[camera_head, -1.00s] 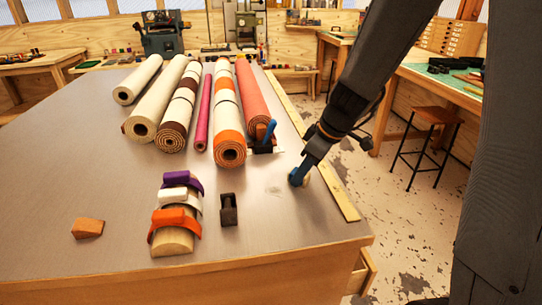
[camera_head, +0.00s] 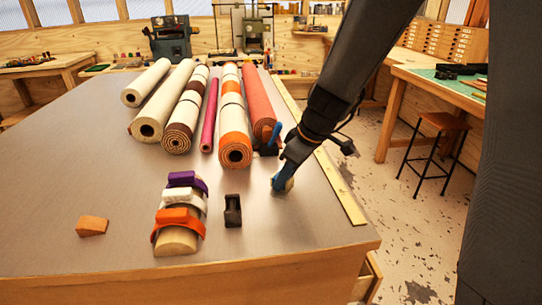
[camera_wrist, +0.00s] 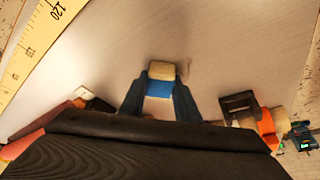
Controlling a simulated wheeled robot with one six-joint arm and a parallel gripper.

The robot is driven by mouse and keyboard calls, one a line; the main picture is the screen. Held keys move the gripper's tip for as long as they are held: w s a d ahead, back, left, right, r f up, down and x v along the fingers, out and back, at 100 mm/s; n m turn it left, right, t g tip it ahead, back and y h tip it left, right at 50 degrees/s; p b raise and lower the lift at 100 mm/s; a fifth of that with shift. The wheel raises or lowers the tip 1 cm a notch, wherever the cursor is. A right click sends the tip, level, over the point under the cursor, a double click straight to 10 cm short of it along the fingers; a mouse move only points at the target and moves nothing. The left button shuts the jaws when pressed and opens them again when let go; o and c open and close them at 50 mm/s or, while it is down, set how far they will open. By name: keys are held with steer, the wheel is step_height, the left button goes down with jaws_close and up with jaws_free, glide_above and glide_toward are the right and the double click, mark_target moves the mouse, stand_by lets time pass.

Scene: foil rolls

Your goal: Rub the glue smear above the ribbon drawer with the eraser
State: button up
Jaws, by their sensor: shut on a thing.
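My gripper (camera_head: 281,181) is low over the right part of the table, shut on the eraser (camera_head: 289,184). In the wrist view the eraser (camera_wrist: 161,72) shows a cream end and a blue sleeve between my two fingers. The eraser is at or just above the tabletop; I cannot tell whether it touches.
A yellow ruler (camera_head: 340,190) lies along the right edge. A small black holder (camera_head: 233,211) and a rack of coloured bands (camera_head: 178,240) stand left of my gripper. Several rolls (camera_head: 235,150) lie behind. An orange-brown block (camera_head: 92,226) is at far left. The front tabletop is clear.

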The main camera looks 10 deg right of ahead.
mark_target(269, 187)
steer(key=a, duration=0.3)
steer(key=shift+s+a, duration=0.1)
steer(key=shift+a+r, duration=0.15)
steer(key=shift+a, duration=0.05)
step_height(269, 187, up, 3)
steer(key=shift+d+f+p, duration=0.1)
steer(key=shift+p, duration=0.7)
steer(key=shift+r+p, duration=1.7)
steer(key=shift+r, duration=0.85)
